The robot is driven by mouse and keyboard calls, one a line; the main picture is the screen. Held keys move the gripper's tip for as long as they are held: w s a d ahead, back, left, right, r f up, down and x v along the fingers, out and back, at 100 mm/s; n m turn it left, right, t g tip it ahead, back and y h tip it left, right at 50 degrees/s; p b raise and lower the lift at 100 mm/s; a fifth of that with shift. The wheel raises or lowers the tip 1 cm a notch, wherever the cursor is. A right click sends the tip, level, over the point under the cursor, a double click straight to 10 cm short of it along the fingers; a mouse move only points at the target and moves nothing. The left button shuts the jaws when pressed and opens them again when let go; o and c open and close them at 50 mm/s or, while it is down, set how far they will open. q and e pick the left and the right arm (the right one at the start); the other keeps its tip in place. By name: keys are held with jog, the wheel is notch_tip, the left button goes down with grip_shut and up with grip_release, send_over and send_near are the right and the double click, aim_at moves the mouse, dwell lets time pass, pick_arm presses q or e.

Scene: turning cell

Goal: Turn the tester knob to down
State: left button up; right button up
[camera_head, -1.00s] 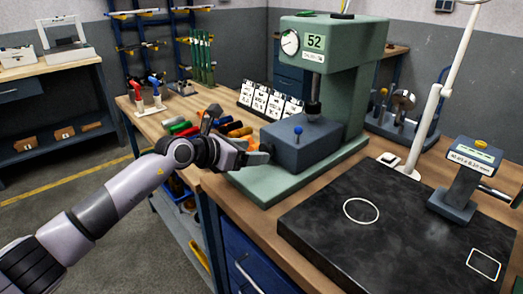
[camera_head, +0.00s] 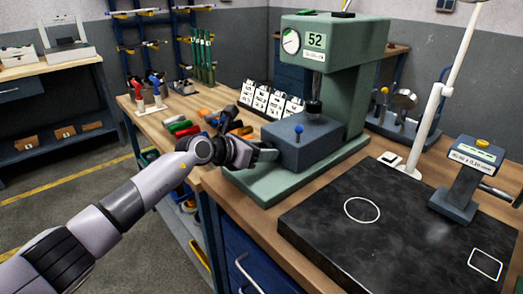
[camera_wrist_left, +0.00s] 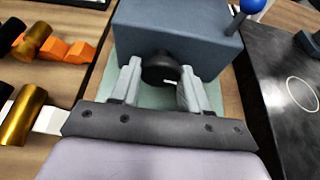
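The green tester (camera_head: 345,95) stands on the bench with a dial and a "52" label on its head. A blue-grey block (camera_head: 305,146) with a blue ball lever (camera_head: 299,130) sits on its base. In the left wrist view a round black knob (camera_wrist_left: 160,68) projects from the front of this block. My left gripper (camera_head: 268,154) is at the block's left face. In the left wrist view its two grey fingers (camera_wrist_left: 158,80) are apart, one on each side of the knob. I cannot tell whether they touch it. The head view hides the knob. My right gripper is not in view.
A black slab (camera_head: 370,230) with white outlines lies to the right, bearing a grey gauge stand (camera_head: 458,190). Coloured cylinders (camera_head: 185,127) lie on the bench left of the tester. White numbered cards (camera_head: 270,101) stand behind. A white pole (camera_head: 440,95) rises at right.

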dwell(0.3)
pick_arm(q)
jog(key=shift+f+n+g+h+b, duration=0.15)
jog(key=shift+n+g+h+b, duration=0.35)
jog(key=shift+n+b, duration=0.45)
jog(key=shift+w+a+n+g+h+b, duration=0.1)
jog(key=shift+n+g+h+b, duration=0.4)
jog(key=shift+n+h+b, duration=0.5)
jog(key=shift+n, duration=0.45)
jog(key=o, duration=1)
jog(key=shift+o, duration=0.2)
jog(key=shift+v, duration=3.55)
